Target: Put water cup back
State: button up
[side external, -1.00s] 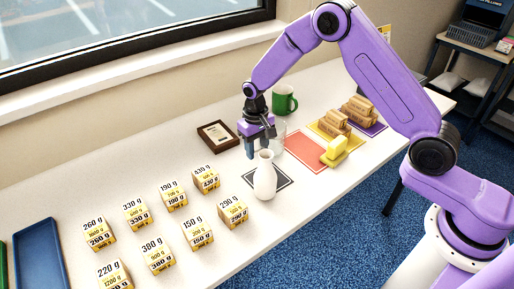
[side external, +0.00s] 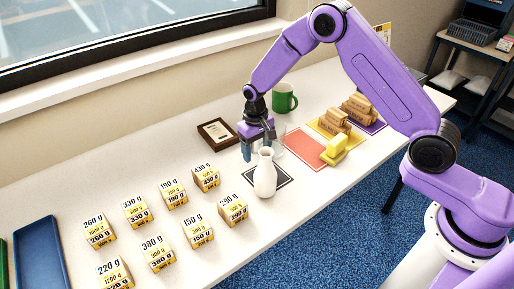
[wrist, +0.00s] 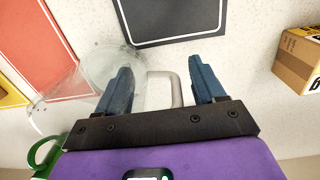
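The water cup is a clear glass (side external: 279,136) on the white table, just right of my gripper and partly hidden by it in the side view. The wrist view shows the clear cup (wrist: 97,62) at the left, with its handle (wrist: 176,90) pointing right. My gripper (side external: 248,151) is low, behind the white vase. In the wrist view my gripper (wrist: 162,86) is open, with the handle between its fingers and the left finger overlapping the cup's body. I cannot tell whether a finger touches the glass.
The white vase (side external: 265,178) stands on a black mat (side external: 284,180) in front of my gripper. A green mug (side external: 284,100) is behind the cup. Several weight boxes (side external: 206,178) stand left.

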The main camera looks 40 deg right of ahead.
jog(key=shift+r, duration=0.1)
notch_tip(320, 180, up, 12)
jog(key=shift+w+a+f, duration=0.1)
jog(key=shift+w+a, duration=0.05)
jog(key=shift+r, duration=0.65)
jog(key=s+a+r+n, duration=0.1)
jog(key=s+r+n, duration=0.2)
jog(key=s, duration=0.5)
jog(key=s+r+n, duration=0.2)
jog(key=s+n, duration=0.1)
jog(key=s, duration=0.5)
jog(key=s+d+n, duration=0.3)
jog(key=s+d, duration=0.1)
jog(key=s, duration=0.6)
jog(key=s+d+n, duration=0.3)
jog(key=s+d, duration=0.2)
jog(key=s, duration=0.5)
jog(key=shift+s+r+n+y, duration=0.2)
jog(key=shift+s+n+y, duration=0.1)
jog(key=shift+s+y, duration=0.1)
